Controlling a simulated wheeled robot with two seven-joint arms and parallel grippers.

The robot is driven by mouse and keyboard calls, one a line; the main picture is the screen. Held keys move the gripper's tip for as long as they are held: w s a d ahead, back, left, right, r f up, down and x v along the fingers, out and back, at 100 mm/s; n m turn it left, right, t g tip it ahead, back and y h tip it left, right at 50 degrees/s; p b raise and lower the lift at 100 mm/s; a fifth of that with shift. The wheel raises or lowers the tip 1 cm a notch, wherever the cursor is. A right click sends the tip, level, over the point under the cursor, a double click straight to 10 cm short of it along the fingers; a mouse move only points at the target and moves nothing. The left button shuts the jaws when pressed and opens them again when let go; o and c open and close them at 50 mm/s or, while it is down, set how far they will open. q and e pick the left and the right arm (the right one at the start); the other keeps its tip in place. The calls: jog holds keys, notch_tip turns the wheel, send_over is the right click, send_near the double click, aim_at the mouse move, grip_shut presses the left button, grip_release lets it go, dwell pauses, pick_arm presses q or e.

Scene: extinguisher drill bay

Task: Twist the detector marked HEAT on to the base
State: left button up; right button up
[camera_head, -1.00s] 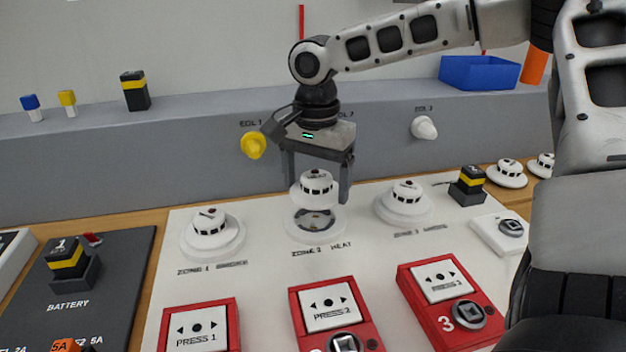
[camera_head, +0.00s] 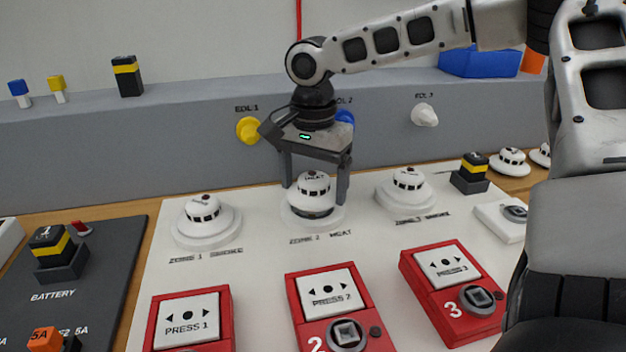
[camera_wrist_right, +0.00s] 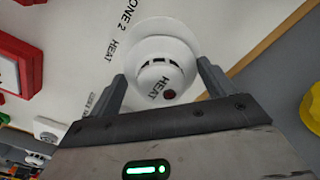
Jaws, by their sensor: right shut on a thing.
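The white detector marked HEAT (camera_head: 313,186) is held upright between the fingers of my right gripper (camera_head: 315,188), which is shut on it. It sits at the Zone 2 heat base (camera_head: 328,216); a dark band shows between its lower edge and the base, and I cannot tell whether it is seated. In the right wrist view the detector (camera_wrist_right: 160,78) shows its HEAT lettering and a dark red spot, between the two fingertips (camera_wrist_right: 165,85), with the white base rim (camera_wrist_right: 165,24) behind it. My left gripper is not in view.
Smoke detectors stand on both sides, at Zone 1 (camera_head: 205,218) and Zone 3 (camera_head: 408,190). Red call points (camera_head: 330,308) line the front of the white panel (camera_head: 260,262). A grey ledge with a yellow knob (camera_head: 248,130) and a white knob (camera_head: 424,115) runs behind.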

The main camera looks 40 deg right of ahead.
jog(key=p, duration=0.3)
jog(key=shift+a, duration=0.2)
dwell(2.8)
jog(key=shift+f+b, duration=0.45)
jog(key=shift+f, duration=0.35)
dwell(0.7)
jog(key=shift+m, duration=1.1)
jog(key=shift+m+p, duration=0.3)
jog(key=shift+m, duration=0.7)
jog(key=shift+m, duration=1.1)
